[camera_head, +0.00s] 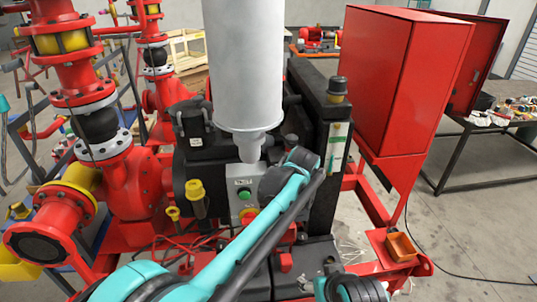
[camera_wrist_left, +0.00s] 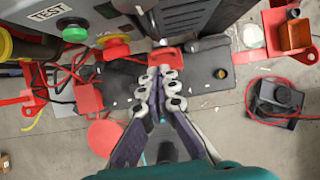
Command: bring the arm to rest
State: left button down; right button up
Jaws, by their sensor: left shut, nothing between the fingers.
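My left arm (camera_head: 245,255), turquoise and black, reaches up from the lower edge in the head view and bends in front of the pump skid's control panel (camera_head: 241,200). My left gripper (camera_wrist_left: 160,95) is in the middle of the left wrist view. Its fingers are together with nothing between them. It points toward black machine parts and a red bracket (camera_wrist_left: 168,58), and whether it touches them I cannot tell. I cannot make out its fingertips in the head view. My right gripper is in neither view.
A green button (camera_wrist_left: 72,30) under a TEST label and a red button on a yellow base (camera_wrist_left: 113,45) are close to the gripper's left. A grey cylinder (camera_head: 245,65) hangs above the arm. A red cabinet (camera_head: 395,80) stands right. Red pipework (camera_head: 125,185) is left.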

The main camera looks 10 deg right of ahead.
pick_arm(q)
jog(key=s+a+n+b, duration=0.2)
jog(key=s+a+n, duration=0.3)
jog(key=a+n, duration=0.45)
jog(key=s+a+n+b, duration=0.1)
jog(key=s+a+n, duration=0.6)
jog(key=a, duration=0.4)
jog(key=s+a+f+n+t+b, duration=0.1)
jog(key=s+a+f+n, duration=0.3)
jog(key=n, duration=0.5)
jog(key=s+a+f+n+t+b, duration=0.1)
jog(key=s+a+f+n+b, duration=0.1)
jog(key=s+a+f+n, duration=0.3)
jog(key=s+a+n, duration=0.3)
jog(key=s+n, duration=0.1)
jog(key=n, duration=0.1)
jog(key=shift+s+f, duration=0.15)
jog(key=shift+s, duration=0.15)
